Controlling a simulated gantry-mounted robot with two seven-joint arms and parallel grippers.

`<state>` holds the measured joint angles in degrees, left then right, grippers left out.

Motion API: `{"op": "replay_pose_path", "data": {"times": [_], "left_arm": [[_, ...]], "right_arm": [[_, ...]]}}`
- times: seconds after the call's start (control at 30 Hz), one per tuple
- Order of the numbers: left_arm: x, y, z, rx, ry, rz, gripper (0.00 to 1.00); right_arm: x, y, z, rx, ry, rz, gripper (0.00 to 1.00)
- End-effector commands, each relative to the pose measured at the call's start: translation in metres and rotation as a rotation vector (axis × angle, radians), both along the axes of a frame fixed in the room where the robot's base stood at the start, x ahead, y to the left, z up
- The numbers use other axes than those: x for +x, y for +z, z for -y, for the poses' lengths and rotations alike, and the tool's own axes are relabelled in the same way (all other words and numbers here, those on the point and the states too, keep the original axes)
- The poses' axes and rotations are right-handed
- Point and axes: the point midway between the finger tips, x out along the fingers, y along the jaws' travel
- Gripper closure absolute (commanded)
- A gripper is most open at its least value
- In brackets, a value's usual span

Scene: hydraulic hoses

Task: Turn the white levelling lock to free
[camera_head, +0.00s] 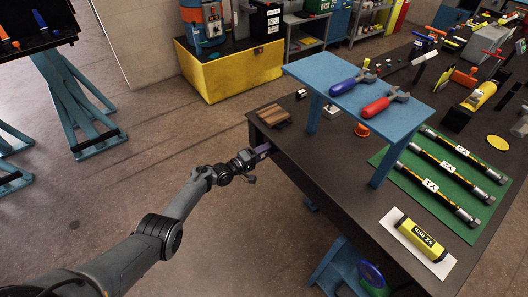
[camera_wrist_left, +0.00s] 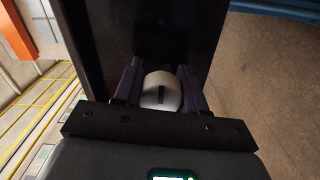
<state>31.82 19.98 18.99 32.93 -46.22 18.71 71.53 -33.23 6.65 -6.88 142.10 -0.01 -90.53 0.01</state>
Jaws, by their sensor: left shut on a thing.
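The white levelling lock (camera_wrist_left: 162,90) is a rounded white knob with a dark slot, seen in the left wrist view between the two purple fingers of my left gripper (camera_wrist_left: 160,76). The fingers are shut on its sides. In the head view my left gripper (camera_head: 262,151) is at the left edge of the dark workbench (camera_head: 290,165); the lock itself cannot be made out there. The slot looks about upright in the left wrist view. No free or locked marking is readable. My right gripper is not in view.
A blue raised shelf (camera_head: 345,95) on the bench holds blue-handled pliers (camera_head: 352,82) and red-handled pliers (camera_head: 385,103). A wooden block (camera_head: 273,115) lies near the bench corner. Several hoses lie on a green mat (camera_head: 405,190).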

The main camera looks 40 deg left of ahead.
Motion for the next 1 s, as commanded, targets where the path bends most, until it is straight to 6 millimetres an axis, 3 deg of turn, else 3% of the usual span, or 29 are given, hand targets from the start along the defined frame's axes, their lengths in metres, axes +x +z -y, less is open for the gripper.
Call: {"op": "replay_pose_path", "data": {"times": [0.27, 0.3, 0.43, 0.77, 1.0], "left_arm": [[0.0, 0.0, 0.0, 0.001, 0.001, 0.0, 0.9], [0.0, 0.0, 0.0, 0.001, 0.001, 0.0, 0.54], [0.0, 0.0, 0.0, 0.001, 0.001, 0.0, 0.34], [-0.002, 0.001, -0.001, 0.001, 0.0, -0.001, 0.34], [-0.025, 0.003, -0.008, 0.002, 0.001, -0.002, 0.34]], "right_arm": [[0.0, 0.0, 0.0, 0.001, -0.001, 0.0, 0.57], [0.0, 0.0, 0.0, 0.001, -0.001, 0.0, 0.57], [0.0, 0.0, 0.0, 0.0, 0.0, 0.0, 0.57], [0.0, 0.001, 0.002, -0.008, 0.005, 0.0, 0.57], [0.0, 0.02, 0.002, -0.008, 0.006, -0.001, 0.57]]}}
